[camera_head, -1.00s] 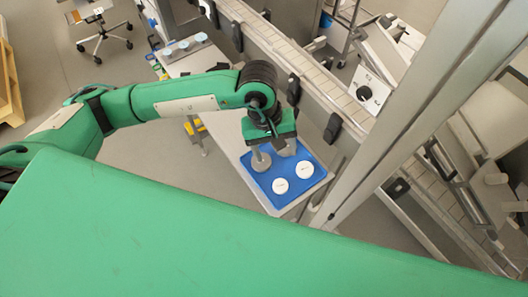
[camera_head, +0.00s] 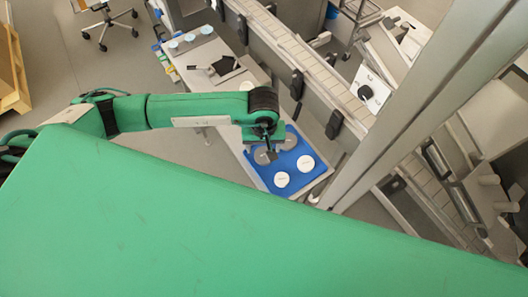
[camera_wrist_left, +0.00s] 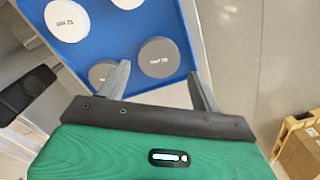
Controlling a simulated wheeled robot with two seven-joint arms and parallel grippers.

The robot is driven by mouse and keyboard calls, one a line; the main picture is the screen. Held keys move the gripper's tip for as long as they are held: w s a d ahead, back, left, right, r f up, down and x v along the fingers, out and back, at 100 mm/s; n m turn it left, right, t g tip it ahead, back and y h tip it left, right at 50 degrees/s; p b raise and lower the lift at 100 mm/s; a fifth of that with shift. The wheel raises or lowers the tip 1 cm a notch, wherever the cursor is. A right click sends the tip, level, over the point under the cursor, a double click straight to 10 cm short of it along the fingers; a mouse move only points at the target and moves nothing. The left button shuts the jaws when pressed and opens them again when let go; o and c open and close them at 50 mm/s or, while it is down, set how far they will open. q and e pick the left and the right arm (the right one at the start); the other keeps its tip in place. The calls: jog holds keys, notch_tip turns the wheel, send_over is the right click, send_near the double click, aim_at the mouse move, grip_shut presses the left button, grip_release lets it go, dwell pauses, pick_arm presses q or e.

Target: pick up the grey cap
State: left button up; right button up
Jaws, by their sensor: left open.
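Two grey caps, one nearer the left edge (camera_head: 262,157) and one farther back (camera_head: 290,141), lie on a blue tray (camera_head: 290,159) with two white caps, front (camera_head: 282,179) and right (camera_head: 306,162). My left gripper (camera_head: 271,152) is over the grey-cap side of the tray, open and empty. In the left wrist view, one grey cap (camera_wrist_left: 158,57) lies beyond the gap between the open fingers of my left gripper (camera_wrist_left: 160,78). The other grey cap (camera_wrist_left: 102,73) is partly hidden by the left finger. My right gripper is out of view.
The tray stands at the near end of a light table (camera_head: 225,85). A dark object (camera_head: 222,66) and several pale blue-topped round items (camera_head: 190,37) are farther back. A conveyor (camera_head: 290,45) runs along the right, and a metal post (camera_head: 410,110) stands right of the tray.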

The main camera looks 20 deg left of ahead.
aim_at(264, 155)
pick_arm(q)
notch_tip(264, 155, down, 3)
jog(key=shift+d+p, duration=0.1)
jog(key=shift+p, duration=0.8)
jog(key=shift+f, duration=0.6)
jog(key=c, duration=0.7)
jog(key=shift+c, duration=0.2)
jog(key=shift+r, duration=0.2)
